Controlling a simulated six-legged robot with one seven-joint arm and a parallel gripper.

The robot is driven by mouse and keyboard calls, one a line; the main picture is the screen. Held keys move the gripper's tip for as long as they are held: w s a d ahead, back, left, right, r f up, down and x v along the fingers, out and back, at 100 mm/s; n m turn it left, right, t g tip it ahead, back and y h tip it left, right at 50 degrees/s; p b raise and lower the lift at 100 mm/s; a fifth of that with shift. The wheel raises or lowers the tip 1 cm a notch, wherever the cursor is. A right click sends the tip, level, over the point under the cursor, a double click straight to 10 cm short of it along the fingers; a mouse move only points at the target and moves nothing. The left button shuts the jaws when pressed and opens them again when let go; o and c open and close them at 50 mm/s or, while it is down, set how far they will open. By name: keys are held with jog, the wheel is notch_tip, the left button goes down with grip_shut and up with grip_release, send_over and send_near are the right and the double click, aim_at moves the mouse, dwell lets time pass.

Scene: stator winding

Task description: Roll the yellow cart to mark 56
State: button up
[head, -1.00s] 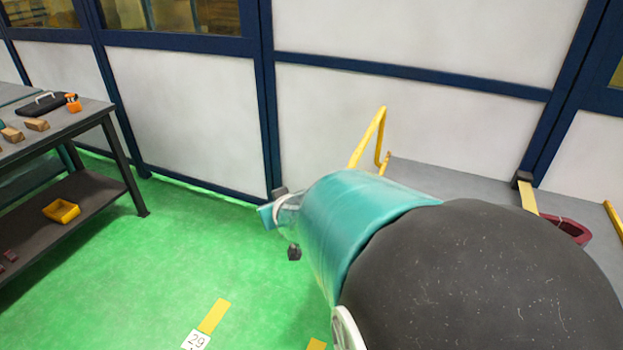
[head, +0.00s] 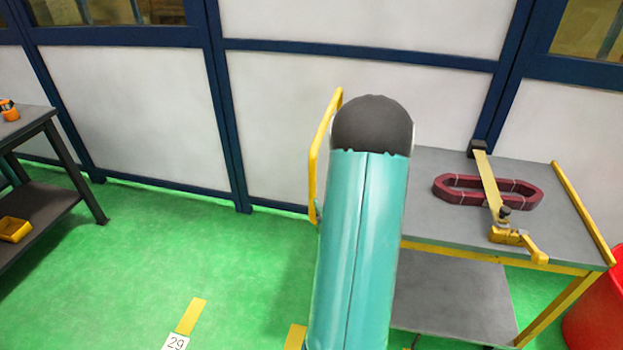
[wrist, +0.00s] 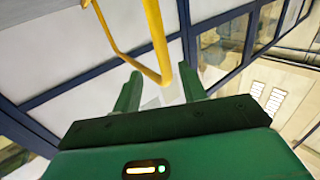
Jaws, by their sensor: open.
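The yellow cart has a grey top (head: 440,222), a lower shelf (head: 455,295) and a yellow push handle (head: 320,150) at its left end. In the head view my teal arm hides part of the cart and handle, and my gripper is hidden behind it. In the wrist view my gripper (wrist: 160,92) is open, its two green fingers pointing at the yellow handle (wrist: 155,40). The handle's bar runs down towards the gap between the fingers; I cannot tell whether it lies between them. Floor mark 29 (head: 176,342) shows at the bottom; mark 56 is not readable in view.
A dark red coil (head: 455,195) lies on the cart under a yellow clamp bar (head: 488,185). A red bin (head: 600,310) stands at the right. A dark workbench (head: 40,190) stands at the left. White panels close the back. Green floor between bench and cart is clear.

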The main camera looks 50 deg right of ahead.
aim_at(313, 181)
jog(key=x, duration=1.2)
jog(key=shift+a, duration=0.15)
jog(key=shift+c, duration=0.2)
jog(key=shift+w, duration=0.1)
grip_shut()
